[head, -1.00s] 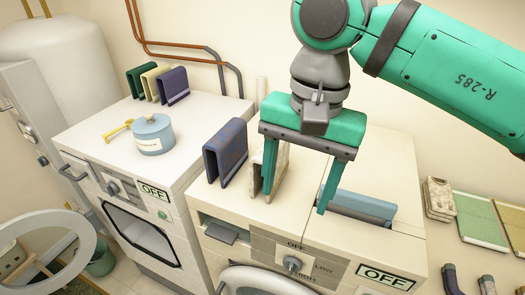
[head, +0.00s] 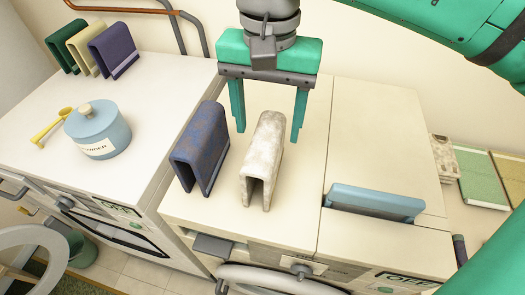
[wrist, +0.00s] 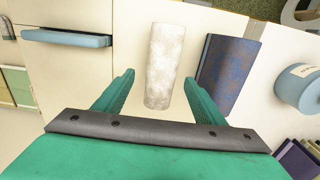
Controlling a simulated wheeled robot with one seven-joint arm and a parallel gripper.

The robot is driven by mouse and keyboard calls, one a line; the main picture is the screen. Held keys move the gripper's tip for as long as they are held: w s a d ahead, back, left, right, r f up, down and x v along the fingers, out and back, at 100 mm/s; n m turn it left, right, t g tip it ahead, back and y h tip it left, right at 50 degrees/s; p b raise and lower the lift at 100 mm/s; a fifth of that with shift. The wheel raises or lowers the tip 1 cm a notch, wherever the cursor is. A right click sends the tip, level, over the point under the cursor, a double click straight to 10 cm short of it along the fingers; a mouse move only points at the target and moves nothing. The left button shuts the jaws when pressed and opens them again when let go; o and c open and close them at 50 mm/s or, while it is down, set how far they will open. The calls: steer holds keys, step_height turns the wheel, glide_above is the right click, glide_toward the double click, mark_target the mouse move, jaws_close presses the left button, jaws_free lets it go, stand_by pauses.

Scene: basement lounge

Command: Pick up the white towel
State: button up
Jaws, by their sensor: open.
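The white towel (head: 262,163) is folded over like a tent, with grey mottling, on top of the right-hand machine. In the wrist view the towel (wrist: 164,65) lies ahead of and between my fingers. My gripper (head: 268,128) has two green fingers spread apart, pointing down, with nothing held. In the head view the fingers appear behind the towel, one to each side of its far end. In the wrist view my gripper (wrist: 160,88) has its right fingertip near the blue towel. I cannot tell the exact height of the fingertips above the machine.
A dark blue towel (head: 198,148) stands close left of the white one. A light blue handle-like bar (head: 375,203) lies to the right. The left machine holds a blue pot (head: 97,130), a yellow scoop (head: 50,126) and folded towels (head: 113,50).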

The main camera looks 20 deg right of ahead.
mark_target(266, 135)
steer(key=shift+w+f, duration=0.15)
steer(key=shift+f, duration=1.4)
steer(key=shift+s+a+f, duration=0.1)
steer(key=shift+s+f, duration=0.05)
steer(key=shift+f, duration=0.65)
steer(key=shift+s+a+f, duration=0.1)
steer(key=shift+s+f, duration=0.05)
steer(key=shift+f, duration=0.6)
steer(key=shift+s+a+f, duration=0.1)
steer(key=shift+s+f, duration=0.05)
steer(key=shift+f, duration=0.65)
steer(key=shift+c, duration=0.6)
steer(key=c, duration=1.1)
steer(key=shift+w, duration=0.1)
steer(key=shift+r, duration=0.1)
